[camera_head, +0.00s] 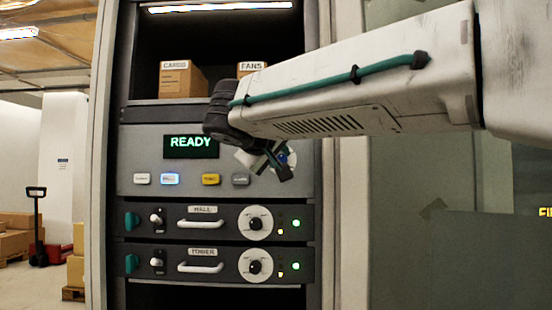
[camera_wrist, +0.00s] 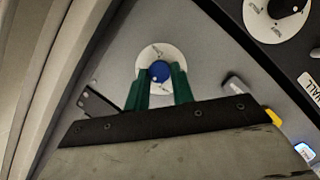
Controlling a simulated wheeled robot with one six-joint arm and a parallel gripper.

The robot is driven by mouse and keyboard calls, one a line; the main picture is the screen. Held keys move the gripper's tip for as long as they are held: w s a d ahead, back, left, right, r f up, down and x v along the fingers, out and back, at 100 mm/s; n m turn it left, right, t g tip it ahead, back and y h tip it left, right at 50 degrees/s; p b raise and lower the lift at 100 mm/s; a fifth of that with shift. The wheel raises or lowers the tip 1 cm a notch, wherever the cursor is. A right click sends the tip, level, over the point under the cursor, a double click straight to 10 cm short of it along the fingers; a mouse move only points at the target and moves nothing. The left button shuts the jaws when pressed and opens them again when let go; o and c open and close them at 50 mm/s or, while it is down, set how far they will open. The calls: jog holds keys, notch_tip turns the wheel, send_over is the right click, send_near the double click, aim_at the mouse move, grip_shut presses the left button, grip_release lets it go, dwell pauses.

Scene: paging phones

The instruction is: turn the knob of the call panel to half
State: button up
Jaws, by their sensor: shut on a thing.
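The call panel (camera_head: 130,180) is a grey face with a green READY display (camera_head: 191,146) and a row of buttons. Its blue knob (camera_head: 291,158) shows at the panel's right side, partly hidden behind my gripper (camera_head: 279,163). In the wrist view the blue knob (camera_wrist: 159,71) sits at the centre of a round white dial (camera_wrist: 150,54). My gripper's green fingers (camera_wrist: 160,90) are on both sides of the knob, shut on it. The dial's small markings are too blurred to read, so the knob's setting cannot be told.
Below the panel are two black units, HALL (camera_head: 213,222) and TOWER (camera_head: 213,264), with handles, switches and black knobs. Above is a shelf with boxes labelled CARDS (camera_head: 182,80) and FANS (camera_head: 252,69). Panel buttons (camera_head: 211,179) lie left of my gripper. A pallet jack (camera_head: 38,230) stands far left.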

jog(key=m+y, duration=0.1)
jog(key=m, duration=0.1)
jog(key=m+y, duration=0.1)
jog(key=m, duration=0.1)
jog(key=shift+d+g+y, duration=0.25)
jog(key=shift+g+y, duration=0.05)
jog(key=shift+d+m+y, duration=0.2)
jog(key=shift+m+y, duration=0.7)
jog(key=shift+m, duration=0.5)
jog(key=o, duration=1)
jog(key=shift+r, duration=0.1)
jog(key=shift+s, duration=0.1)
jog(key=v, duration=0.7)
jog(key=shift+s+r, duration=0.2)
jog(key=shift+s, duration=0.1)
